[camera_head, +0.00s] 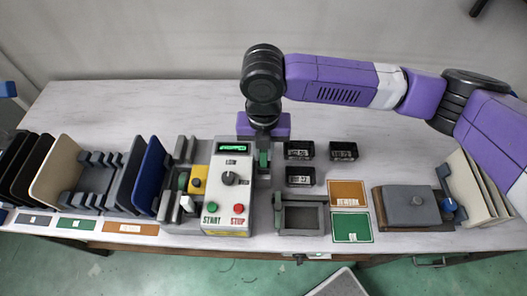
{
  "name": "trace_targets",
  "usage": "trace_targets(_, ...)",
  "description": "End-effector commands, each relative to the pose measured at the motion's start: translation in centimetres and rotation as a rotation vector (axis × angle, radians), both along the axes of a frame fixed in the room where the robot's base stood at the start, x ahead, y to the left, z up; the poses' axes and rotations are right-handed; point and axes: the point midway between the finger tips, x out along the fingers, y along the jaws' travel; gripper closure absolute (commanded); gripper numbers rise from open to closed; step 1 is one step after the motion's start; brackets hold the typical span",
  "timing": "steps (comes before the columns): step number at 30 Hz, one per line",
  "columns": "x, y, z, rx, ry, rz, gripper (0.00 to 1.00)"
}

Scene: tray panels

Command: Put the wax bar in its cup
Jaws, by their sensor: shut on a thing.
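My gripper (263,160) points down behind and just right of the control box. It is shut on a small green piece, which I take to be the wax bar (263,157); the fingers and the box hide much of it. Three small black cups with white labels stand right of my gripper: a back left cup (298,150), a back right cup (343,151) and a front cup (300,177). Their labels are too small to read. The gripper is left of all three cups, apart from them.
The control box (230,190) with knob and buttons stands close in front of my gripper. A grey open fixture (301,218), an orange card (348,194), a green card (352,227) and a grey lidded block (411,206) are at right. Panel racks (95,180) fill the left. The back table is clear.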

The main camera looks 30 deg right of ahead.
Motion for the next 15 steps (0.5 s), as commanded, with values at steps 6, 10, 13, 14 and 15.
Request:
trace_targets(6, 0.0, 0.0, -1.3, 0.0, -0.001, 0.001, 1.0)
trace_targets(10, 0.0, 0.0, -1.3, -0.001, -0.001, 0.001, 1.0)
trace_targets(13, 0.0, 0.0, -1.6, 0.0, 0.0, 0.001, 1.0)
trace_targets(14, 0.0, 0.0, -1.7, 0.0, 0.0, 0.001, 1.0)
trace_targets(15, 0.0, 0.0, -1.5, -0.001, -0.001, 0.001, 0.77)
